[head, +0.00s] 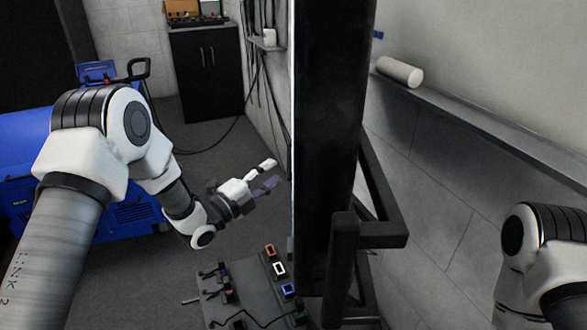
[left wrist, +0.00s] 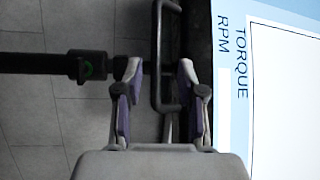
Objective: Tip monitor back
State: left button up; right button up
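The monitor (head: 330,130) stands nearly edge-on in the middle of the head view, a tall dark slab. In the left wrist view its lit screen (left wrist: 280,110) fills the right side, with the words TORQUE and RPM. A dark looped bar (left wrist: 157,60) runs beside the screen's black edge. My left gripper (head: 266,174) is open and empty, left of the monitor in the head view. In the left wrist view its fingers (left wrist: 159,72) lie on either side of the bar in the picture; I cannot tell the depth between them. My right gripper is out of view.
A black bracket (head: 385,232) juts right behind the monitor. A dark panel with coloured sockets (head: 279,269) sits below my left gripper. A blue machine (head: 120,228) stands left and a black cabinet (head: 207,73) at the back. A white roll (head: 400,72) lies on the right ledge.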

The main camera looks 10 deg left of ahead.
aim_at(289, 159)
pick_arm(q)
jog(key=x, duration=0.6)
jog(key=shift+w+d+f, duration=0.15)
jog(key=shift+w+f, duration=0.15)
jog(key=shift+w+d+r, duration=0.1)
jog(key=shift+w+r, duration=0.05)
jog(key=shift+r, duration=0.05)
jog(key=shift+f, duration=0.1)
grip_shut()
